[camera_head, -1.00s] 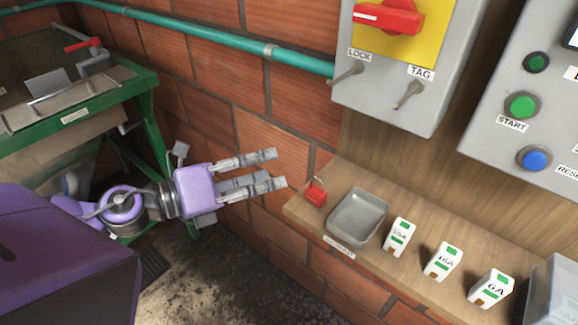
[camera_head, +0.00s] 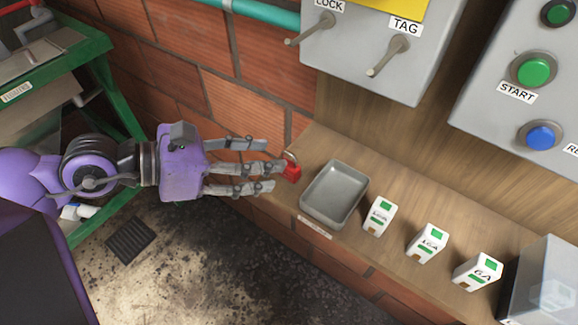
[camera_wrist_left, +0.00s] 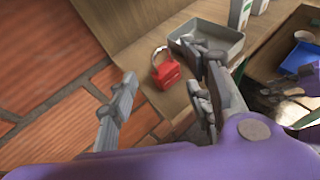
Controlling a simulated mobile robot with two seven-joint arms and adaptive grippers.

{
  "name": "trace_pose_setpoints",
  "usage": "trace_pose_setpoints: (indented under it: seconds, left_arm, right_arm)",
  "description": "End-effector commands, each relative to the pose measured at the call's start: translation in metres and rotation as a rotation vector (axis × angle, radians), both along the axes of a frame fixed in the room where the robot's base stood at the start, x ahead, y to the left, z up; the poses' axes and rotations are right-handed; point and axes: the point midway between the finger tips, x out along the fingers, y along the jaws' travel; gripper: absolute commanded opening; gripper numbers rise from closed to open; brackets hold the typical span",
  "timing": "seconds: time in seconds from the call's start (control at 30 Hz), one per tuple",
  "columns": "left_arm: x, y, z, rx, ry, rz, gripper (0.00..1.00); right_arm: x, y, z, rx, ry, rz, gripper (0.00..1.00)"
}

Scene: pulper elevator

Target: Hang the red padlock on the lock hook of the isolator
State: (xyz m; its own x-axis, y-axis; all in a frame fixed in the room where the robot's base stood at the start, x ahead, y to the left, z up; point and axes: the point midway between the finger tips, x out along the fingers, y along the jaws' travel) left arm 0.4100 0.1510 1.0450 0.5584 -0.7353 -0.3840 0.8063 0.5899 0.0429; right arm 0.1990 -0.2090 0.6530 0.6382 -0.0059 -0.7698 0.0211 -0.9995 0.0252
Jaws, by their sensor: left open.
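The red padlock (camera_head: 292,170) stands on the left end of the wooden shelf, beside a grey tray. In the left wrist view the padlock (camera_wrist_left: 166,72) shows its silver shackle upward, ahead of the fingers. My left gripper (camera_head: 277,175) is open and empty. Its fingertips are close to the padlock, one partly overlapping it in the head view; I cannot tell whether they touch. The lock hook (camera_head: 311,30), a grey peg under the LOCK label, sticks out of the grey isolator box (camera_head: 345,50) above the shelf. The hook is empty.
The grey tray (camera_head: 309,213) sits right of the padlock. Several white breaker blocks (camera_head: 427,244) stand further right, before a clear box (camera_head: 545,285). The TAG peg (camera_head: 388,56) is right of the lock hook. A brick wall lies behind.

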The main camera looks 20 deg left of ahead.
Motion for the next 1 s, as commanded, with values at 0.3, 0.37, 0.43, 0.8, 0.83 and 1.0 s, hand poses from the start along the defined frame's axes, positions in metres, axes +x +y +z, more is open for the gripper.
trace_pose_setpoints:
  seconds: [0.3, 0.37, 0.43, 0.8, 0.83, 1.0]
  left_arm:
    - [0.018, -0.027, -0.015, -0.005, -0.002, -0.001, 0.46]
    - [0.019, -0.028, -0.016, -0.003, -0.002, 0.000, 0.46]
    - [0.020, -0.030, -0.017, -0.003, -0.001, 0.000, 0.46]
    - [0.020, -0.029, -0.018, -0.003, 0.000, 0.001, 0.23]
    - [0.020, -0.029, -0.018, -0.003, 0.000, 0.001, 0.20]
    - [0.020, -0.029, -0.018, -0.002, 0.001, 0.000, 0.00]
  right_arm:
    - [0.017, 0.002, 0.012, 0.002, -0.036, 0.004, 0.40]
    - [0.017, 0.002, 0.012, 0.002, -0.037, 0.004, 0.40]
    - [0.017, 0.002, 0.012, 0.002, -0.036, 0.004, 0.40]
    - [0.006, 0.000, 0.006, 0.001, -0.013, 0.000, 0.40]
    - [0.004, 0.000, 0.005, 0.001, -0.011, 0.000, 0.40]
    - [0.001, 0.000, 0.004, 0.001, -0.006, -0.002, 0.40]
